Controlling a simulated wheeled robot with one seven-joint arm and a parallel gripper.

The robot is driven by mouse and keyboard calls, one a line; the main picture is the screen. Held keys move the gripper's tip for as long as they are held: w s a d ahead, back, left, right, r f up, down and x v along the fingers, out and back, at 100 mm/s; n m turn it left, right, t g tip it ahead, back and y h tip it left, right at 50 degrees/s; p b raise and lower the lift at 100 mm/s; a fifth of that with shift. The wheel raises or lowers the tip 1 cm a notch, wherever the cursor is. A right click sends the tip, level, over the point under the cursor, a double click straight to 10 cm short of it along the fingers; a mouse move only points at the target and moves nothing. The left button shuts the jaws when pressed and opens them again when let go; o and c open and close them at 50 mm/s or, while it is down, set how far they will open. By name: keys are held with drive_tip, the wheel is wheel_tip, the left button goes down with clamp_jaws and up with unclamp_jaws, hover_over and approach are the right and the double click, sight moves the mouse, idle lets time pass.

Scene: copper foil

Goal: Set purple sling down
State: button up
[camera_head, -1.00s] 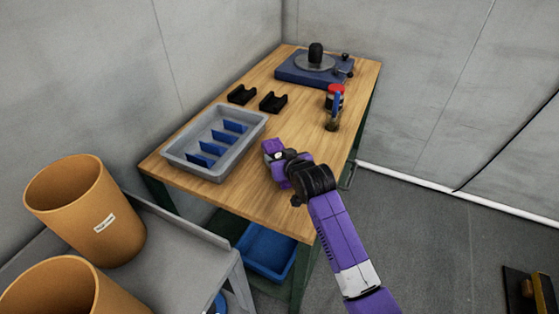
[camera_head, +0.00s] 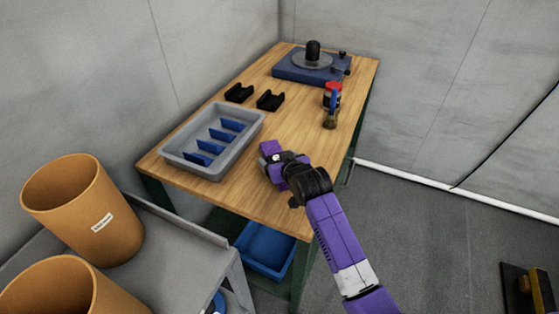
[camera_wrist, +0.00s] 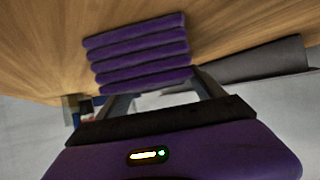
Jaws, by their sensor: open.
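The purple sling (camera_wrist: 138,45) shows in the wrist view as several parallel purple rolls against the wooden tabletop. My gripper (camera_wrist: 152,88) is open, with its dark fingers apart at the sling's near end. I cannot tell whether the fingers touch the sling or whether its whole underside rests on the wood. In the head view my gripper (camera_head: 272,165) is low over the near right part of the wooden table (camera_head: 225,195). There the sling cannot be told apart from my purple gripper.
A grey tray (camera_head: 172,161) with blue dividers stands left of my gripper. Two black holders (camera_head: 270,101), a red-topped jar (camera_head: 332,88), a brush (camera_head: 331,117) and a blue turntable (camera_head: 290,68) are farther back. Orange bins (camera_head: 75,205) stand at left. Wood around my gripper is clear.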

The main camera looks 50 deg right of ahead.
drive_tip(key=v, duration=1.2)
drive_tip(key=shift+r, duration=0.1)
drive_tip(key=shift+n+t+y, duration=0.4)
drive_tip(key=shift+n, duration=0.1)
drive_tip(key=s+a+f, duration=0.1)
drive_tip(key=a, duration=0.1)
drive_tip(key=s+a+f, duration=0.1)
drive_tip(key=s, duration=0.1)
drive_tip(key=s+a+f, duration=0.1)
drive_tip(key=s+a, duration=0.1)
drive_tip(key=shift+a+f, duration=0.25)
drive_tip(key=shift+a, duration=0.05)
drive_tip(key=s+a+n+t+y, duration=0.1)
drive_tip(key=s+a, duration=0.5)
drive_tip(key=s, duration=0.2)
drive_tip(key=s+a+n+t+y, duration=0.1)
drive_tip(key=s+a+n+y, duration=0.1)
drive_tip(key=s+a, duration=0.55)
drive_tip(key=s+a+r+n+t+y, duration=0.1)
drive_tip(key=s+r, duration=0.5)
drive_tip(key=s, duration=0.4)
drive_tip(key=shift+s+r, duration=0.2)
drive_tip(key=shift+r, duration=0.15)
drive_tip(key=shift+a, duration=0.1)
